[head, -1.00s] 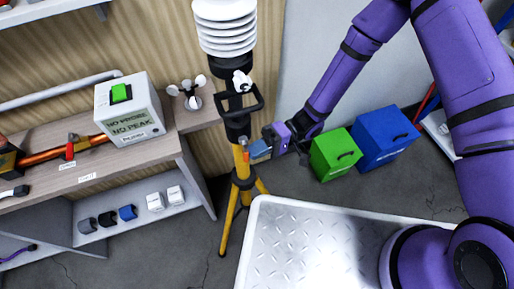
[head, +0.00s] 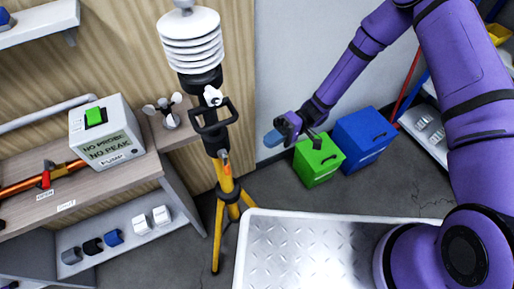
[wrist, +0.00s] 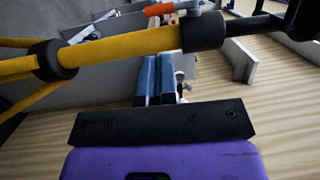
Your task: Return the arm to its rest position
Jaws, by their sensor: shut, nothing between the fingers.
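My purple arm (head: 352,62) reaches from the right side of the head view up and then down to the left. My gripper (head: 270,139) is at its end, with blue fingers, in the air to the right of the yellow tripod and near the green box. In the wrist view my gripper (wrist: 158,66) shows its two blue fingers close together with nothing between them. The yellow tripod (wrist: 130,52) crosses the wrist view near the fingertips. In the head view the gripper is apart from the tripod (head: 228,188).
A white louvred sensor (head: 190,42) tops the tripod. A green box (head: 318,165) and a blue box (head: 362,137) stand on the floor below my arm. A bench with a white pump box (head: 104,130) and small anemometer (head: 165,112) is at left. My metal deck is in front.

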